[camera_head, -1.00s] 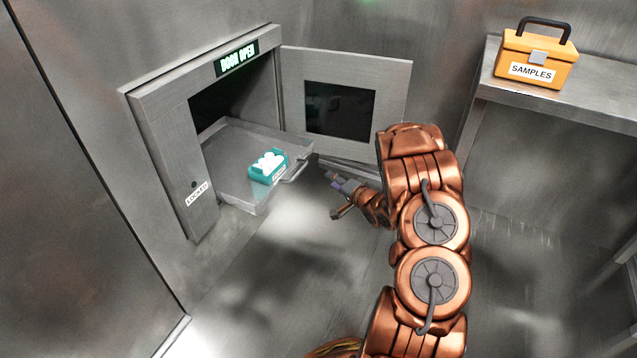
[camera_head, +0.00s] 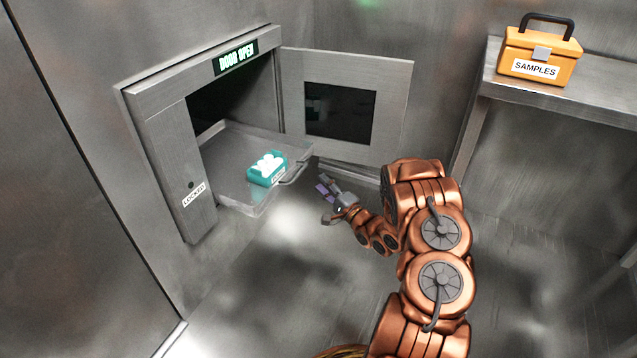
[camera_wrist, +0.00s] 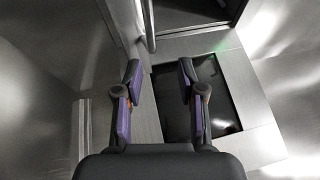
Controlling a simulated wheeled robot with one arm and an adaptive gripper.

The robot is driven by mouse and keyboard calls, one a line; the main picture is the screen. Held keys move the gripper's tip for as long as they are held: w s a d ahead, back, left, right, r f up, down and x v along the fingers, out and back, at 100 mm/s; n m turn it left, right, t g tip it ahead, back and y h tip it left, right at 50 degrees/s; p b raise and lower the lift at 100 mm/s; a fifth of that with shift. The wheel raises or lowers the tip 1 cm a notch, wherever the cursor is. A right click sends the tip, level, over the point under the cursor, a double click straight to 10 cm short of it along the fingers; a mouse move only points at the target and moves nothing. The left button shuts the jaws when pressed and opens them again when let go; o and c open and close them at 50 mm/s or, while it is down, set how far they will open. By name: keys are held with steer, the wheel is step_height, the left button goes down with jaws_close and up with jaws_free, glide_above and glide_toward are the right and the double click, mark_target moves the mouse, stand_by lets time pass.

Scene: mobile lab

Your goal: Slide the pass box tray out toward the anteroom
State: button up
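The pass box tray (camera_head: 235,176) is a grey metal tray that sticks out of the open pass box (camera_head: 160,110). A bar handle (camera_head: 298,172) is on its outer edge. A teal rack (camera_head: 267,170) with white round-topped items sits on the tray. My gripper (camera_head: 326,190) is just to the right of the handle and apart from it. In the wrist view my gripper (camera_wrist: 160,82) is open, with nothing between its two purple-padded fingers. A vertical bar that looks like the handle (camera_wrist: 150,25) shows beyond the fingertips.
The pass box door (camera_head: 398,95) is swung open behind my gripper; its dark window (camera_wrist: 195,100) shows in the wrist view. A yellow samples case (camera_head: 518,58) stands on a shelf (camera_head: 600,108) at right. The floor below the tray is clear.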

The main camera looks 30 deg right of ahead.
steer(key=shift+x, duration=1.35)
jaws_close()
jaws_free()
steer(key=shift+s, duration=0.1)
steer(key=v, duration=1.1)
steer(key=shift+s, duration=0.4)
